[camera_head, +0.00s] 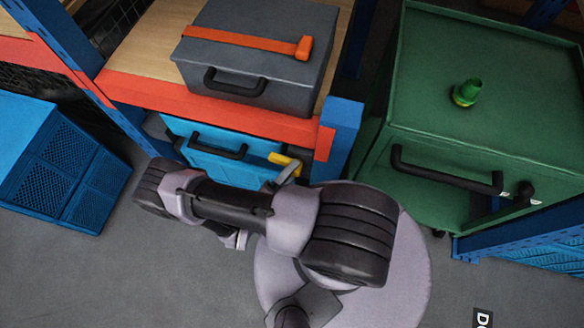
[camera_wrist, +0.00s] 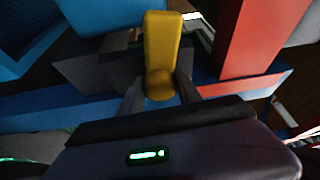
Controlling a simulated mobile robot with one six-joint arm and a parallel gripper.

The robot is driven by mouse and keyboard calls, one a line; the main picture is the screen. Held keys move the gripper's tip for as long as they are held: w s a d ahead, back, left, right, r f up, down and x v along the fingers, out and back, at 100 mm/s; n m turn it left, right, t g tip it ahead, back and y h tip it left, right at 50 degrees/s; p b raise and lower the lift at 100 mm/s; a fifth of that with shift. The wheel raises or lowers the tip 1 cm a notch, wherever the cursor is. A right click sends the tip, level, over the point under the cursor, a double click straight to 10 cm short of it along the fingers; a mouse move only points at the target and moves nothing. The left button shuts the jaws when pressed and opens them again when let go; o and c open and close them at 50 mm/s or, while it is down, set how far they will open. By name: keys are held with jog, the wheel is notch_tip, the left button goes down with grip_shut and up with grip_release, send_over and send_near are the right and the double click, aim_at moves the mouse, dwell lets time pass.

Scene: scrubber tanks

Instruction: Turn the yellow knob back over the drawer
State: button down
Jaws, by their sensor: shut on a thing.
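The yellow knob (camera_head: 284,161) is at the top right of the blue drawer (camera_head: 205,148), under the orange shelf beam. In the wrist view the yellow knob (camera_wrist: 162,50) stands upright in the picture, with its lower end between my fingertips. My gripper (camera_wrist: 160,92) is shut on the knob's lower end. In the head view my arm hides the lower part of the drawer, and my gripper (camera_head: 285,172) is only partly visible beside the knob. The drawer has a black handle (camera_head: 217,146) to the left of the knob.
A grey case (camera_head: 255,50) with an orange strap sits on the shelf above. The orange beam (camera_head: 215,105) and blue upright (camera_head: 343,125) are close to the knob. A green cabinet (camera_head: 480,115) stands at right, a blue crate (camera_head: 60,160) at left. Grey floor is free at lower left.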

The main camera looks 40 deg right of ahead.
jog(key=shift+n+h, duration=0.4)
jog(key=shift+n, duration=0.6)
jog(key=c, duration=0.8)
grip_release()
jog(key=shift+c, duration=0.2)
jog(key=v, duration=1.7)
jog(key=shift+a+f, duration=0.2)
jog(key=shift+s, duration=0.15)
